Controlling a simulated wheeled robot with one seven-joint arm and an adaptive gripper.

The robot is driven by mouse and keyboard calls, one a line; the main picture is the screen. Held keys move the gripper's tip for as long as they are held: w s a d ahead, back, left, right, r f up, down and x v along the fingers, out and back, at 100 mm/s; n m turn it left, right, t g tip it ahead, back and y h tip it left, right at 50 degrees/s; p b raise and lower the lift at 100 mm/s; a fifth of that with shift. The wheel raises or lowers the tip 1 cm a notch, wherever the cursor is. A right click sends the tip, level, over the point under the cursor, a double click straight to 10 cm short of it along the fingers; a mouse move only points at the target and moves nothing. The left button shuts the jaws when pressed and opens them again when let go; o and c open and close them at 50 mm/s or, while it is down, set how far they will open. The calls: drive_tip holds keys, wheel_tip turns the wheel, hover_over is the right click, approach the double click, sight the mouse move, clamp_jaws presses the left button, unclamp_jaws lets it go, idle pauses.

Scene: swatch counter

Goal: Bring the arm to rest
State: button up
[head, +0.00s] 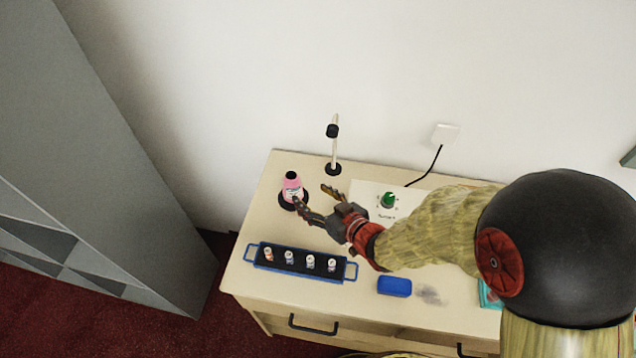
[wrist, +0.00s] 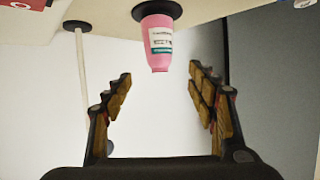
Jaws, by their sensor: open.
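My gripper (head: 314,203) is open and empty over the back left of the counter (head: 262,222). Its two fingers are spread apart in the wrist view (wrist: 160,105). A pink bottle (head: 291,187) with a black cap and a white label stands upright on a dark round base, just left of my fingertips. In the wrist view the bottle (wrist: 160,48) shows upside down, beyond and between the fingers. Whether a fingertip touches it I cannot tell. My arm reaches in from the right over the counter.
A blue-handled black tray (head: 276,252) with several small vials lies at the front left. A blue block (head: 394,286) sits right of it. A grey cabinet (head: 100,150) stands left.

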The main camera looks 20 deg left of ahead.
drive_tip(key=w+d+r+m+t+h, duration=0.1)
drive_tip(key=w+d+r+m+h, duration=0.2)
drive_tip(key=d, duration=0.4)
drive_tip(key=d+r+h, duration=0.2)
drive_tip(key=d+r, duration=0.3)
drive_tip(key=d, duration=0.3)
drive_tip(key=w+d+r+m+t+h, duration=0.1)
drive_tip(key=w+d+r+m+h, duration=0.15)
drive_tip(key=d+r, duration=0.35)
drive_tip(key=s+d+r+m+g+h, duration=0.1)
drive_tip(key=s+d+r+m+h, duration=0.2)
drive_tip(key=s+d, duration=0.6)
drive_tip(key=s+d+r+m+g, duration=0.2)
drive_tip(key=s+d, duration=0.3)
drive_tip(key=s, duration=0.8)
drive_tip(key=shift+d+r+g, duration=0.15)
drive_tip(key=shift+r+g, duration=0.45)
drive_tip(key=shift+r, duration=0.05)
drive_tip(key=shift+o, duration=0.6)
